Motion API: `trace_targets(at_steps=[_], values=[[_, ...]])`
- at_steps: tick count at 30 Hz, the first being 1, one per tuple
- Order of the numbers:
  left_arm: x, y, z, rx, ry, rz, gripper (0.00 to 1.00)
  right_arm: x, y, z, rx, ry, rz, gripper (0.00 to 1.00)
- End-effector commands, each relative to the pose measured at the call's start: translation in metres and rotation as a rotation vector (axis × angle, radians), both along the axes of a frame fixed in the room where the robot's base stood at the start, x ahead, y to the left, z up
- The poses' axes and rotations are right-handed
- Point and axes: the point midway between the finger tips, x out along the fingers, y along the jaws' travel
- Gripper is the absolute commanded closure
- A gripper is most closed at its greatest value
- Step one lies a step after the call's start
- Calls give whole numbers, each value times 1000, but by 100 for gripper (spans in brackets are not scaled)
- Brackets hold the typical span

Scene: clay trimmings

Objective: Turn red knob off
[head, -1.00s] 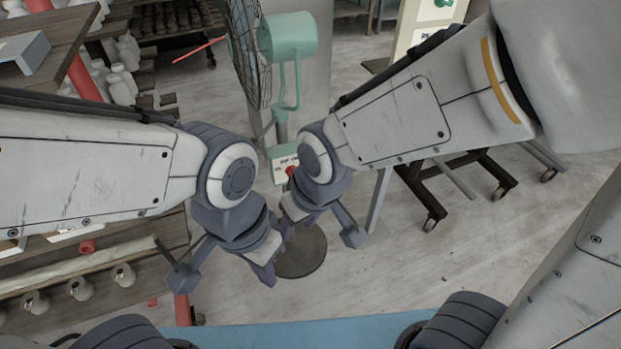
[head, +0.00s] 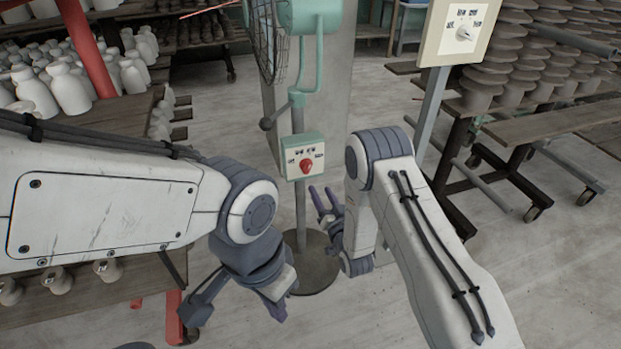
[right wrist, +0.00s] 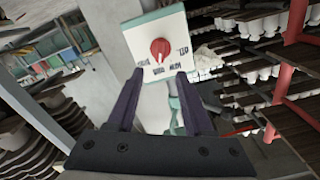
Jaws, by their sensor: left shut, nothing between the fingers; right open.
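My right gripper (head: 322,196) is open and empty, just below and right of the box. Its two purple fingers (right wrist: 158,85) point at the lower part of the box, apart from the knob. My left gripper (head: 277,312) is shut and empty, lower left of the stand.
The fan (head: 300,15) rises above the box on a round base (head: 318,270). A second panel with a white knob (head: 464,33) stands at upper right. Shelves of white bottles (head: 70,85) are at left; a rack of stacked discs (head: 530,50) is at right.

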Motion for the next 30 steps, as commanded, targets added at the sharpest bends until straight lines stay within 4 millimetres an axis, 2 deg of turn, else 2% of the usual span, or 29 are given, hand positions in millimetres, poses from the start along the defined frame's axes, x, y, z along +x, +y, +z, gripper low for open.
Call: trace_targets(at_steps=[5, 13, 18, 22, 30], values=[[0, 0, -2, 0, 0, 0, 100, 20, 6, 1, 3, -10, 0, 49], [0, 0, -7, 0, 0, 0, 100, 69, 23, 0, 3, -8, 1, 49], [0, 0, -9, 0, 0, 0, 100, 89, 29, 0, 2, -6, 0, 49], [0, 0, -10, 0, 0, 0, 100, 96, 31, 0, 2, -5, 0, 49], [0, 0, -10, 0, 0, 0, 100, 97, 32, 0, 1, -3, 1, 49]])
